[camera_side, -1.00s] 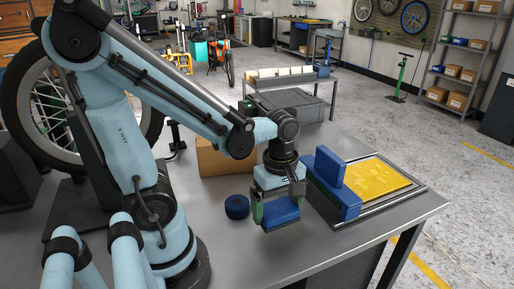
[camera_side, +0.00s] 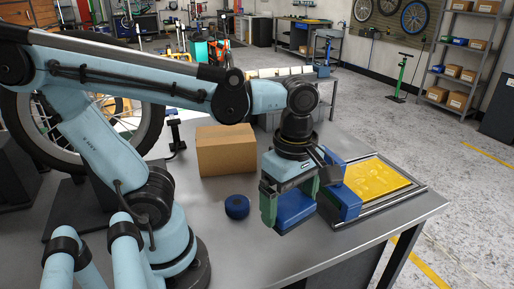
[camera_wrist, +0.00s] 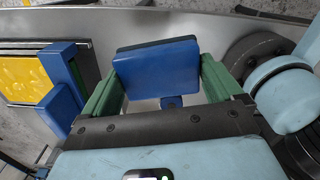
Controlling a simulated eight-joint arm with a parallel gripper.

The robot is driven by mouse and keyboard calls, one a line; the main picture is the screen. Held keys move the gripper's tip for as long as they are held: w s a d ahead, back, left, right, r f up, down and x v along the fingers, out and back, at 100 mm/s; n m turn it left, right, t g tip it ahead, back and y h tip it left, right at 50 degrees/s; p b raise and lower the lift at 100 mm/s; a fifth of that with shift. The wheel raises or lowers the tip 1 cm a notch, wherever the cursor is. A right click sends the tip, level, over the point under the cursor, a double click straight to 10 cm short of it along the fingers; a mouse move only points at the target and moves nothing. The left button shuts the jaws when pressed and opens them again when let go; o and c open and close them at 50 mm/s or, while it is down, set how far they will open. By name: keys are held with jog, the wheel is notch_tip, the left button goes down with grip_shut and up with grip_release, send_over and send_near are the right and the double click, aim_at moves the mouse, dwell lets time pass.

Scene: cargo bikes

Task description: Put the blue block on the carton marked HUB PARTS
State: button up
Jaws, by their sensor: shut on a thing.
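My gripper (camera_side: 289,204) is shut on the blue block (camera_side: 294,210), with a green finger at each side of it. It holds the block over the front of the grey bench; the exact height is hard to tell. The wrist view shows the blue block (camera_wrist: 157,70) between the green fingers of my gripper (camera_wrist: 160,85). A plain brown carton (camera_side: 226,152) stands on the bench behind and left of my gripper, apart from it. No marking is readable on the carton's visible sides.
A dark blue roll (camera_side: 237,206) lies on the bench left of the block. A blue upright piece (camera_side: 347,196) stands close to my gripper's right, beside a yellow panel (camera_side: 378,180) in a grey frame. Bare bench lies between carton and roll.

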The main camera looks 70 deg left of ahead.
jog(key=w+a+r+n, duration=0.3)
jog(key=a+n, duration=0.1)
jog(key=a, duration=0.3)
jog(key=w+a+r+n, duration=0.3)
jog(key=w+a+n, duration=0.1)
jog(key=a, duration=0.2)
jog(key=s+a+r+n, duration=0.25)
jog(key=a+n, duration=0.45)
jog(key=a, duration=1)
send_over(225, 134)
jog(key=f, duration=0.5)
jog(key=shift+w+d+f, duration=0.15)
jog(key=shift+d+f, duration=0.05)
jog(key=shift+f, duration=0.15)
jog(key=shift+a+f, duration=0.35)
jog(key=shift+f, duration=1.9)
jog(key=o, duration=0.9)
jog(key=shift+f, duration=0.1)
jog(key=shift+c, duration=0.2)
